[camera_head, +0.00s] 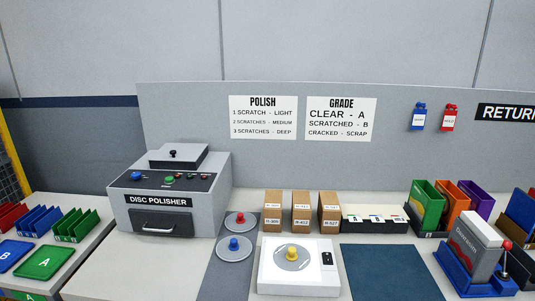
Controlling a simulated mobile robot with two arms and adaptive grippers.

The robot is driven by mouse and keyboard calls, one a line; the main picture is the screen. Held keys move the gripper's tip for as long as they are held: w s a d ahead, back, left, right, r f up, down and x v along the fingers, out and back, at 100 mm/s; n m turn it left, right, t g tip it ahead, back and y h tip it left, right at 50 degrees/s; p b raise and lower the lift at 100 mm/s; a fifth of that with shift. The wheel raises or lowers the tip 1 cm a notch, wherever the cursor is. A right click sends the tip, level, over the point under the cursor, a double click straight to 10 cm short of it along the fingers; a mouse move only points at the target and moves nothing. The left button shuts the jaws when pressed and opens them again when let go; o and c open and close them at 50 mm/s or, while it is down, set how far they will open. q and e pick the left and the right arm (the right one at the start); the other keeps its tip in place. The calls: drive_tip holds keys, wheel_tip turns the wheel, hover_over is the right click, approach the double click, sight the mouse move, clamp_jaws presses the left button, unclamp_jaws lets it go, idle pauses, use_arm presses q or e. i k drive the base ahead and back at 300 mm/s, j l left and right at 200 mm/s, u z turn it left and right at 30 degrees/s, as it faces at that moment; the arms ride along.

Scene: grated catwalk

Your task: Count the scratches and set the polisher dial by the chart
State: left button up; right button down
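The grey disc polisher (150,218) stands at the centre left, with a closed front drawer handle and a dark sloped control panel (190,180). The panel carries blue, green and red controls; the dial setting is too small to read. The polish chart (263,118) on the wall panel reads 1 scratch light, 2 scratches medium, 3 scratches deep. A grey disc (280,263) with a yellow knob lies on a white lit box (325,284). Discs with a red knob (241,218) and a blue knob (234,244) lie beside it. I cannot make out scratches on any disc. Neither gripper shows.
Small cardboard boxes (301,212) and a label holder (375,225) stand behind the white box. A dark blue mat (392,272) is empty. Blue and green trays (44,262) are at left.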

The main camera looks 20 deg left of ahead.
sight(136, 176)
drive_tip(key=u, duration=1.3)
